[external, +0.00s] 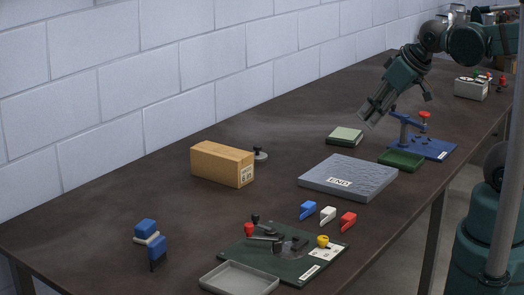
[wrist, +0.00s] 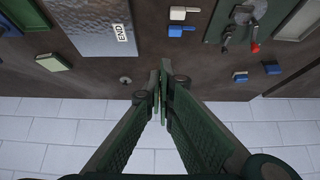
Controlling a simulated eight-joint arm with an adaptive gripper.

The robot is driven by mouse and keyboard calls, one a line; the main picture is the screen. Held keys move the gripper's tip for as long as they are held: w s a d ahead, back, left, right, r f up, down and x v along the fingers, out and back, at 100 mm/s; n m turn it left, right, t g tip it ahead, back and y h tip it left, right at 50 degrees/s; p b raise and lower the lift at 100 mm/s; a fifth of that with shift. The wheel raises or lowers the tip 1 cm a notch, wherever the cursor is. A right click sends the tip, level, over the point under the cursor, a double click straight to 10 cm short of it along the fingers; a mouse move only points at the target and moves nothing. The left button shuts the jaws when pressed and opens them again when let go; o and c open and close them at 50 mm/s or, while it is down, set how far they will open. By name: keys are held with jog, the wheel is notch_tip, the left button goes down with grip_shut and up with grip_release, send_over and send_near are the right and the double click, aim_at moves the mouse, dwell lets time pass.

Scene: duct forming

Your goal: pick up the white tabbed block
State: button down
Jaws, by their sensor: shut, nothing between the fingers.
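The white tabbed block (external: 328,215) lies on the dark table, between a blue tabbed block (external: 307,210) and a red tabbed block (external: 347,220). In the wrist view the white block (wrist: 178,13) is at the top edge, with the blue one (wrist: 180,31) just below it; the red one is out of that view. My gripper (external: 370,116) is high over the back of the table, well away from the white block. In the wrist view my gripper's fingers (wrist: 160,76) meet with nothing between them.
A grey slab marked END (external: 345,178) lies between my gripper and the tabbed blocks. A green board with knobs and clamps (external: 280,250) is in front of them. A cardboard box (external: 222,163) stands to the left. A blue clamp fixture (external: 420,145) stands below my gripper.

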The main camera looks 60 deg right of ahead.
jog(key=c, duration=2.1)
grip_release()
jog(key=shift+c, duration=0.2)
jog(key=n+g+h, duration=0.4)
jog(key=n+g, duration=0.3)
jog(key=n, duration=1)
send_over(328, 214)
jog(key=w+a, duration=0.1)
jog(key=w, duration=0.1)
notch_tip(328, 214, down, 18)
jog(key=f, duration=0.1)
jog(key=shift+s+a+f+n+h+p, duration=0.15)
jog(key=shift+s+a+n+h+p, duration=0.15)
jog(key=shift+n+p, duration=0.15)
jog(key=shift+d, duration=0.1)
jog(key=shift+x, duration=1.3)
jog(key=shift+b, duration=0.3)
